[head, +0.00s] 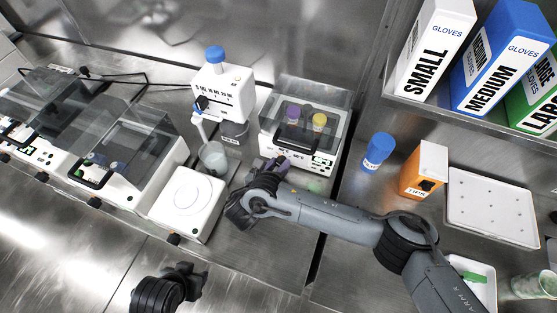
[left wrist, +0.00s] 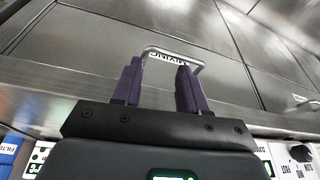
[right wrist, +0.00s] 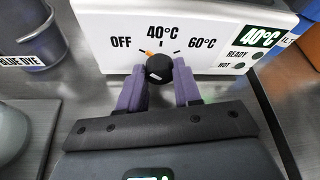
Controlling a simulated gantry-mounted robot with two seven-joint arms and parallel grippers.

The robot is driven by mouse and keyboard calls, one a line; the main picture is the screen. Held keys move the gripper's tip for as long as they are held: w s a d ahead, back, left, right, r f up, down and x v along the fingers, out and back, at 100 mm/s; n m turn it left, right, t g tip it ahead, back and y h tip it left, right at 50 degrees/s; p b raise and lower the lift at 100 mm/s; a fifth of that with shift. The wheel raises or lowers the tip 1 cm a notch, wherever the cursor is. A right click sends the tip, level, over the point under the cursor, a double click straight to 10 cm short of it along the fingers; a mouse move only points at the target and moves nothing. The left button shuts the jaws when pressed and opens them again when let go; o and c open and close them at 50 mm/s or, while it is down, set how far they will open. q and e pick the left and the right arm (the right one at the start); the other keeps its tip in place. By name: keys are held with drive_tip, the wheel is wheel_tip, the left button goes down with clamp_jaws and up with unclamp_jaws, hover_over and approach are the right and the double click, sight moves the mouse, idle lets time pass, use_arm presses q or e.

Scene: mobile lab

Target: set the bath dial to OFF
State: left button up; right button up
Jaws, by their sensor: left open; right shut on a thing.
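The white bath (head: 268,135) stands at the back centre with a clear lid and purple and yellow capped items inside. In the right wrist view its front panel (right wrist: 105,55) carries the marks OFF, 40°C and 60°C around a black dial (right wrist: 159,70). The dial's orange pointer (right wrist: 149,53) points a little left of the 40°C mark. The display (right wrist: 262,38) reads 40°C. My right gripper (right wrist: 159,78) is shut on the dial; it also shows in the head view (head: 275,166). My left gripper (left wrist: 158,75) is open, low in the head view (head: 192,270), away from the bath.
A white balance (head: 187,203), a beaker (head: 213,158) and a blue-capped dispenser (head: 222,95) stand left of the bath. A blue-capped bottle (head: 377,150) and an orange box (head: 424,168) stand right. A handle (left wrist: 172,57) labelled MIXING shows beyond my left fingers.

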drive_tip(key=shift+f+n+h+p, duration=0.1)
drive_tip(key=shift+n+h+p, duration=0.45)
drive_tip(key=shift+n, duration=0.15)
drive_tip(key=o, duration=1)
drive_tip(key=shift+o, duration=0.2)
drive_tip(key=shift+a, duration=0.1)
